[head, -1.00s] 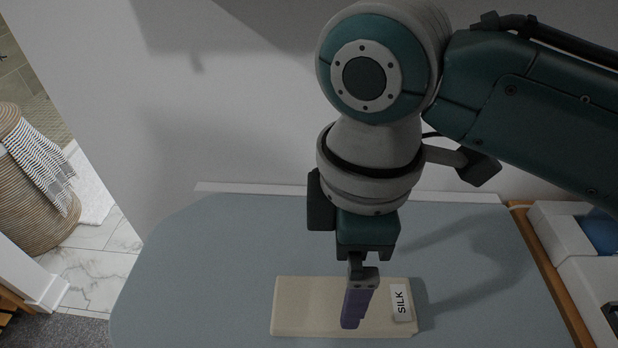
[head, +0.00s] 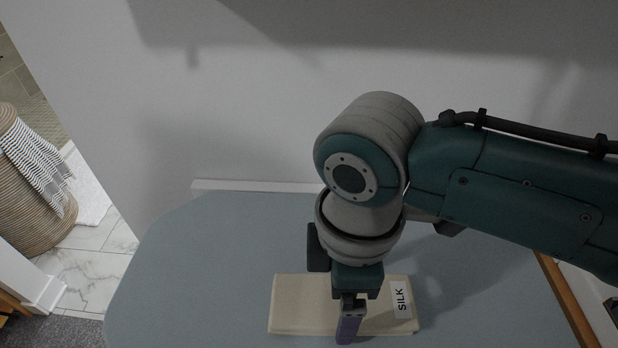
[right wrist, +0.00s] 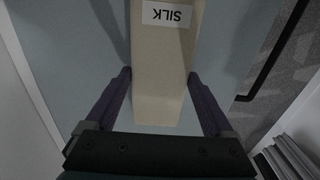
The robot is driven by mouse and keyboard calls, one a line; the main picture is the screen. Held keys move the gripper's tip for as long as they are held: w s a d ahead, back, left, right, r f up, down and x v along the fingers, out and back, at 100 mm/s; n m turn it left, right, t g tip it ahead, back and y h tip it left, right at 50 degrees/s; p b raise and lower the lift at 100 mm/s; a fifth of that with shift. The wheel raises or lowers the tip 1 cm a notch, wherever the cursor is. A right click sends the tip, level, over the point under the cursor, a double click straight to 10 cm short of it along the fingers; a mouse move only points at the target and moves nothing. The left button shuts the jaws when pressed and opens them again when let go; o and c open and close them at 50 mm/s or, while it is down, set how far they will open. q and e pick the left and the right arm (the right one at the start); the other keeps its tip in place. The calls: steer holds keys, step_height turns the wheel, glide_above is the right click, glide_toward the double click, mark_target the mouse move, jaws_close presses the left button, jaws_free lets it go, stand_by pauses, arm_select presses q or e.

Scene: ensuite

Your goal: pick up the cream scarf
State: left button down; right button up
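The cream scarf (head: 293,304) is a flat, folded cream block with a white "SILK" label, lying on the blue-grey surface (head: 200,265). My right gripper (head: 348,335) points down over the middle of it, with purple fingers. In the right wrist view the scarf (right wrist: 160,100) runs between the two spread fingers of the right gripper (right wrist: 159,75), with a fingertip close beside each long edge. I cannot tell whether the fingers touch it. My left gripper is not in view.
A wooden edge (head: 565,300) bounds the surface on the right, with white things beyond it. A wall (head: 240,130) stands behind. A woven basket (head: 35,215) with a striped towel (head: 38,160) stands on the floor at the far left. The surface left of the scarf is clear.

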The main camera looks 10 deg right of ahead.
steer(key=c, duration=0.7)
steer(key=shift+c, duration=0.2)
